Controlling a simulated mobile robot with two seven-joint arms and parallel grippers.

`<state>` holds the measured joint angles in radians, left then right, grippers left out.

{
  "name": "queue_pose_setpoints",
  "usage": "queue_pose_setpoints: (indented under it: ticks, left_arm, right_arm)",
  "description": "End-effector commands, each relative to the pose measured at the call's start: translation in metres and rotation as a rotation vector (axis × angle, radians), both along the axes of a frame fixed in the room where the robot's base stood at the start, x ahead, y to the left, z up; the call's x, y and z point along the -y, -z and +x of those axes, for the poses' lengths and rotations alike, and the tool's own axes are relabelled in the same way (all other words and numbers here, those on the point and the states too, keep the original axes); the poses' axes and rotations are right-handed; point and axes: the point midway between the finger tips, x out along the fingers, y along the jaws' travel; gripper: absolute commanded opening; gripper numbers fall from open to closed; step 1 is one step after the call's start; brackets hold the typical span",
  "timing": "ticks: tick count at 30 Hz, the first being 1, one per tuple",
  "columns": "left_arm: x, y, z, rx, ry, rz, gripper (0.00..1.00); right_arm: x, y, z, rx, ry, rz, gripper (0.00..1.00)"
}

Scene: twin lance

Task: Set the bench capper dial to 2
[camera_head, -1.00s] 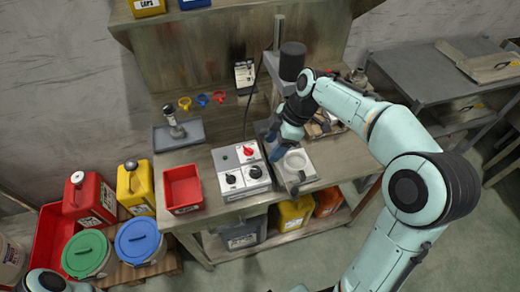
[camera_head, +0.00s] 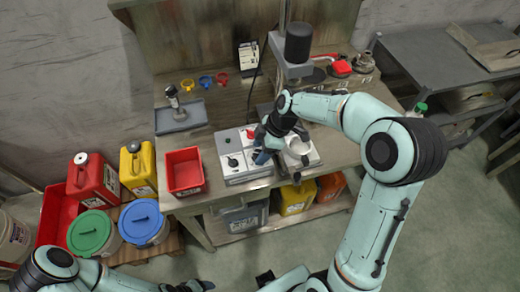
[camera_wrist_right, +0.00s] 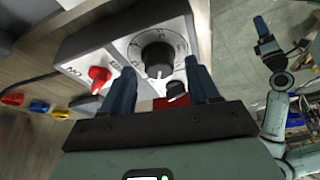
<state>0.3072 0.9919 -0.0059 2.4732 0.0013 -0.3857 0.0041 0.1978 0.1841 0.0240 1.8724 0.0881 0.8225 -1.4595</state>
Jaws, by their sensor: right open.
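The control box (camera_head: 237,172) is light grey and stands on the bench, with a red knob (camera_head: 251,134) and a black knob (camera_head: 232,162) showing. In the right wrist view, a large black dial (camera_wrist_right: 158,58) with a white pointer line and a printed ring stands just beyond my fingers. Its numbers are too small to read. A smaller dark knob (camera_wrist_right: 177,92) shows between the fingers, and the red knob (camera_wrist_right: 98,75) is to the left. My right gripper (camera_head: 264,155) is open over the box's right side, hiding part of its face. My left gripper (camera_wrist_right: 263,35) appears small in the wrist view.
A red bin (camera_head: 185,172) is left of the box.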

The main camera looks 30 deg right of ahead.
Motion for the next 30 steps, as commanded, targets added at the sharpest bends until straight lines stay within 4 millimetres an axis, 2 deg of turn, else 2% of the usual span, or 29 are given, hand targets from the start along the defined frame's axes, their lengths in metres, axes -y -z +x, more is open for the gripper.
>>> queue_pose_setpoints:
  ticks: [11, 16, 17, 30]
  left_arm:
    - [0.0, 0.0, 0.0, 0.0, 0.0, 0.0, 0.68]
    - [0.0, 0.0, 0.0, 0.0, 0.0, 0.0, 0.68]
    - [0.0, 0.0, 0.0, 0.0, 0.0, 0.0, 0.68]
    - [0.0, 0.01, -0.007, -0.008, 0.0, 0.001, 0.68]
  right_arm:
    - [-0.002, 0.006, 0.001, 0.001, 0.0, 0.0, 0.6]
    - [-0.002, 0.006, 0.001, 0.001, 0.0, 0.0, 0.08]
    - [-0.002, 0.006, 0.001, 0.001, 0.0, 0.0, 0.04]
    - [-0.002, 0.007, 0.0, 0.003, 0.085, 0.0, 0.04]
